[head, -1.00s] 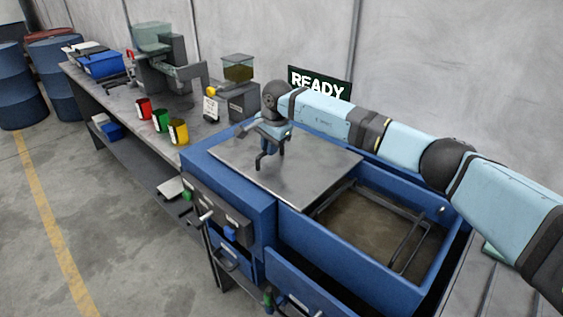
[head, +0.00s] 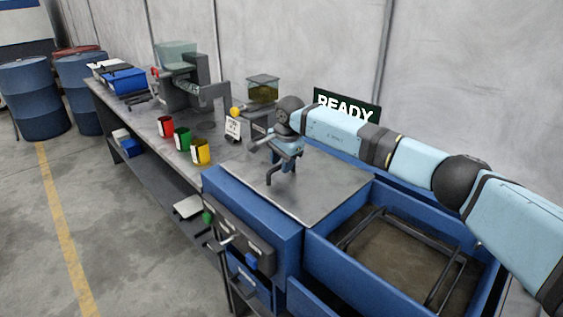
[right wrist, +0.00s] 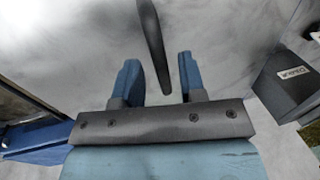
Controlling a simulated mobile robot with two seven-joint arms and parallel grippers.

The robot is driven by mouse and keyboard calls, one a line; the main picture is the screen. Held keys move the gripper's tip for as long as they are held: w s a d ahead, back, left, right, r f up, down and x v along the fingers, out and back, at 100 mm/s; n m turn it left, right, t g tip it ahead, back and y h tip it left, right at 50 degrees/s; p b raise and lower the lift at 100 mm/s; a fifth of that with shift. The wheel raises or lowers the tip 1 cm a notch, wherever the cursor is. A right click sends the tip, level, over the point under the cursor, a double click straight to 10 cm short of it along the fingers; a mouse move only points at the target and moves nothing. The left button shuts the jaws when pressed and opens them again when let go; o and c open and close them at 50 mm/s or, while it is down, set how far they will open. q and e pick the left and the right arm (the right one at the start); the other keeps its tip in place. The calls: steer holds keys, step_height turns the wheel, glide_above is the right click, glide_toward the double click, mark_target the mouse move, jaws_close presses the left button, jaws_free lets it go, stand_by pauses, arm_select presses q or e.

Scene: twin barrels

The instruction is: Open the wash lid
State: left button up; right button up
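A flat grey metal plate (head: 325,188), which looks like the wash lid, lies level over the left part of the blue wash station (head: 258,218). My right gripper (head: 285,153) is just above this plate, near its back left part. In the right wrist view its two blue fingers (right wrist: 158,75) are apart. A dark bar (right wrist: 150,35), seemingly a handle, reaches down into the gap between them. The fingers do not appear closed on it. In the head view the dark bar (head: 272,174) stands on the plate beside the gripper. My left gripper is out of view.
Right of the plate is an open blue basin (head: 400,250) with murky contents and a dark frame (head: 405,220). Red, green and yellow cups (head: 183,140) stand on the bench to the left. A READY sign (head: 345,105) is behind, by the wall.

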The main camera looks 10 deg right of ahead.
steer(key=shift+r, duration=0.55)
step_height(320, 180, up, 12)
steer(key=s+d, duration=0.1)
steer(key=s, duration=0.1)
steer(key=shift+s+d+r, duration=0.2)
steer(key=shift+r, duration=0.1)
